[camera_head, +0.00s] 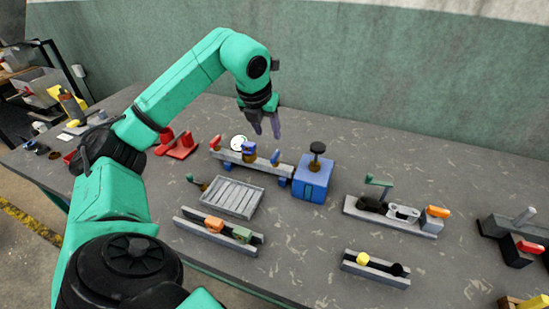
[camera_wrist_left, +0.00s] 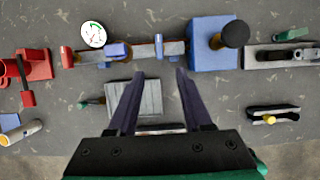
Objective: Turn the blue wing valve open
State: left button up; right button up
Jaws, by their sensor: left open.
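The pipe assembly (camera_head: 232,157) lies on the grey bench, with a red handle at its left end and two blue handles further right. The blue wing valve (camera_head: 249,148) appears to be the middle handle, on a brass-coloured body; in the left wrist view it shows as a wide blue piece (camera_wrist_left: 117,50). A narrower blue handle (camera_head: 275,157) stands to its right. My left gripper (camera_head: 264,124) is open and empty, pointing down above the assembly and apart from it. In the left wrist view its fingertips (camera_wrist_left: 160,73) frame the bench just in front of the pipe.
A white round gauge (camera_head: 239,142) stands behind the pipe. A blue box with a black knob (camera_head: 311,186) is close on the right. A grey ribbed tray (camera_head: 233,197) lies in front. Red parts (camera_head: 181,147) stand left. The bench behind the assembly is clear.

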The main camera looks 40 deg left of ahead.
aim_at(274, 156)
pick_arm(q)
jog(key=p+x, duration=0.2)
jog(key=x, duration=0.9)
jog(key=shift+w+a+f, duration=0.15)
jog(key=shift+f, duration=0.2)
jog(key=shift+w+f, duration=0.15)
jog(key=shift+f, duration=0.35)
grip_shut()
